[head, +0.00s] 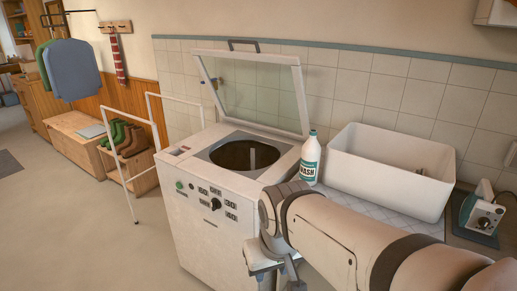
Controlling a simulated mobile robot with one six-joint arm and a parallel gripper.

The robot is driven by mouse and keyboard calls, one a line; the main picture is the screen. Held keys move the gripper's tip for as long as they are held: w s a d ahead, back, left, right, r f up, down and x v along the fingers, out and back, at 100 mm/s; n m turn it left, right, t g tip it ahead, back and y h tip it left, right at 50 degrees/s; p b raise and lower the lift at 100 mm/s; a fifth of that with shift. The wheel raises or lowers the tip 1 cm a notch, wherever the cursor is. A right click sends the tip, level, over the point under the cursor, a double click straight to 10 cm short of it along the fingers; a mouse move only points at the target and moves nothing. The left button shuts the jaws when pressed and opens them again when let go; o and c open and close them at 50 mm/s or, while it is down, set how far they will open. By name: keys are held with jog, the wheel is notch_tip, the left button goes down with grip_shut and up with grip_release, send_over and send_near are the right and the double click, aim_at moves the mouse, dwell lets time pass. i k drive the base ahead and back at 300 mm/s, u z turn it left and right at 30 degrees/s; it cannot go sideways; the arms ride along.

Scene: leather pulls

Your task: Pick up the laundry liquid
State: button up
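The laundry liquid (309,160) is a white bottle with a teal cap and a teal label reading "WASH". It stands upright on the tiled counter, between the open washing machine and a white basin. Its lowest part is close to my arm in the picture. My arm comes in from the lower right, in front of the counter. My gripper (268,279) is at the bottom of the view, below and left of the bottle and apart from it. Its fingertips are cut off or hidden, so I cannot tell if it is open or shut.
The washing machine (215,235) has its glass lid (252,92) raised behind the bottle's left. The deep white basin (385,185) stands close on the bottle's right. An iron-like device (481,213) is at far right. A white rail (118,165) stands left; the floor there is open.

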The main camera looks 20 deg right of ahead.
aim_at(311, 150)
jog(key=i, duration=0.85)
jog(key=z, duration=0.05)
